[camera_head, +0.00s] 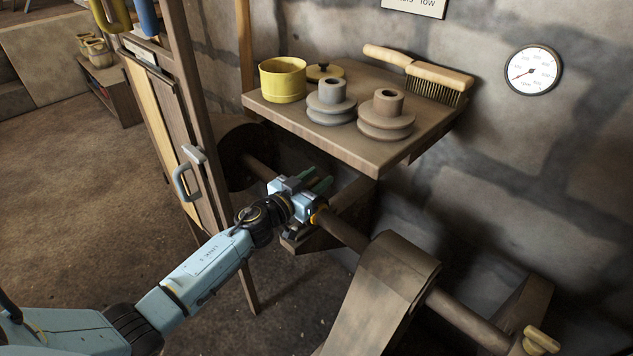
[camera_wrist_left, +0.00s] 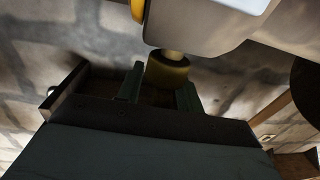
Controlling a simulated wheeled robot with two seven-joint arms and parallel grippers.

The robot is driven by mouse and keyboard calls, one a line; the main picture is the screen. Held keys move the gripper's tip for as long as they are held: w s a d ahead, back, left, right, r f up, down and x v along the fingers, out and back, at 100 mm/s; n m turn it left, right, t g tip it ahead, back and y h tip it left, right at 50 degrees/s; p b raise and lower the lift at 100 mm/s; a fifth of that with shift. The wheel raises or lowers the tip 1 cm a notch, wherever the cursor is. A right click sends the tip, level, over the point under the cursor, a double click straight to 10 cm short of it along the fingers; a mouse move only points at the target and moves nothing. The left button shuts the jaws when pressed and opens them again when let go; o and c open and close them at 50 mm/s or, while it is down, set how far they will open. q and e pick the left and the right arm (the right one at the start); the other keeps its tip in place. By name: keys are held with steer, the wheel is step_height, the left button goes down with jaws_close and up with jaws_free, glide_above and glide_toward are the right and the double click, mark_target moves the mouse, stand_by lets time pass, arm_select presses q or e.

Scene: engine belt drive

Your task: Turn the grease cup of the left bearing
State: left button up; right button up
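My left gripper (camera_head: 316,183) is over the left end of the shaft (camera_head: 345,234). Its two green fingers stand apart, and they also show in the left wrist view (camera_wrist_left: 160,92). The grease cup of the left bearing (camera_wrist_left: 166,74) is a dull brass cup on a short pale stem in that view. It is at the fingertips, between or just before them, and overlaps the right finger; I cannot tell whether they touch. In the head view my gripper hides most of the left bearing. The right bearing's brass cup (camera_head: 541,340) is at the lower right. My right gripper is not in view.
A wooden shelf (camera_head: 375,160) juts out just above and behind my gripper, holding a yellow pot (camera_head: 283,80), two stepped pulleys and a brush (camera_head: 437,82). A wide belt (camera_head: 378,295) hangs on the shaft. A wooden door with a handle (camera_head: 186,173) stands left.

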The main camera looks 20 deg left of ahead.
arm_select(q)
steer(key=shift+w+d, duration=0.1)
steer(key=shift+w, duration=0.05)
steer(key=shift+c, duration=0.2)
jaws_close()
